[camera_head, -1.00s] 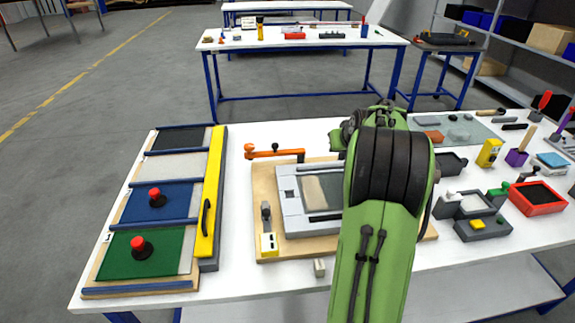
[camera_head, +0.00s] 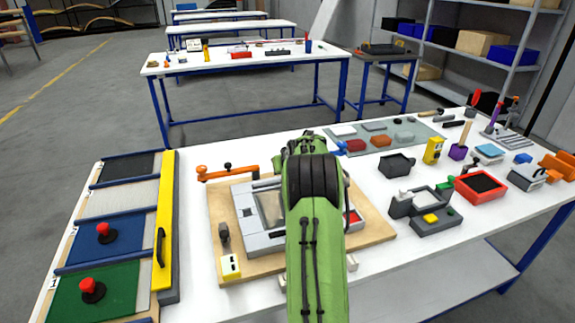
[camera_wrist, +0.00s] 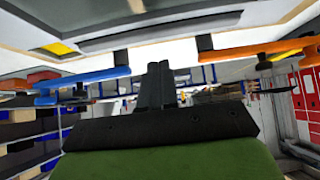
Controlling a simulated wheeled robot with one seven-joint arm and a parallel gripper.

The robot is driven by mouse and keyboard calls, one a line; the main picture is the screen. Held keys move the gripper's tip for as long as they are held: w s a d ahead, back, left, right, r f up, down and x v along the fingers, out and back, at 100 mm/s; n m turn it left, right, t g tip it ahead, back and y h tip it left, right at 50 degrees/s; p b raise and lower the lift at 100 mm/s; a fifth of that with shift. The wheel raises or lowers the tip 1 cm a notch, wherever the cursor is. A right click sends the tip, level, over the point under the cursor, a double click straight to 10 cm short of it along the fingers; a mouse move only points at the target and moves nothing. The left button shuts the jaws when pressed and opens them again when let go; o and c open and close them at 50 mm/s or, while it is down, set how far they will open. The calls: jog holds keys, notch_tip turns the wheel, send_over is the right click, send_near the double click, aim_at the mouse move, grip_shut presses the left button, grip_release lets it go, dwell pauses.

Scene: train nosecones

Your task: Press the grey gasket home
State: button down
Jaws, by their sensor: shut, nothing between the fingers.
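A light grey frame (camera_head: 262,241) with a window lies on a wooden board (camera_head: 375,222), partly behind my green arm. In the wrist view a long dark grey strip (camera_wrist: 180,28) runs along a pale frame edge; it looks like the grey gasket. I cannot tell how deep it sits. My gripper (camera_wrist: 158,72) shows in the wrist view with its dark fingers together and empty, apart from the strip in the picture. The arm hides it in the head view. An orange clamp lever (camera_head: 228,172) and a blue lever (camera_wrist: 85,78) are at the frame's far side.
A yellow bar with a handle (camera_head: 164,220) and panels with red knobs (camera_head: 92,290) stand left. Grey fixtures (camera_head: 425,210), a red tray (camera_head: 481,187) and small parts crowd the right. White table shows between the panels and the board.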

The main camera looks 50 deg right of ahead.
jog(key=shift+s+f, duration=0.1)
jog(key=shift+f, duration=1.45)
jog(key=shift+b, duration=0.3)
jog(key=shift+a+f+b, duration=0.1)
jog(key=shift+f+b, duration=0.65)
jog(key=shift+f, duration=0.15)
jog(key=shift+s+a+f, duration=0.15)
jog(key=shift+s+f, duration=0.1)
jog(key=r+p, duration=0.1)
jog(key=r, duration=0.1)
jog(key=r+p, duration=0.2)
jog(key=r, duration=0.1)
jog(key=shift+w+r, duration=0.3)
jog(key=shift+w, duration=0.05)
jog(key=v, duration=1)
jog(key=shift+s, duration=0.2)
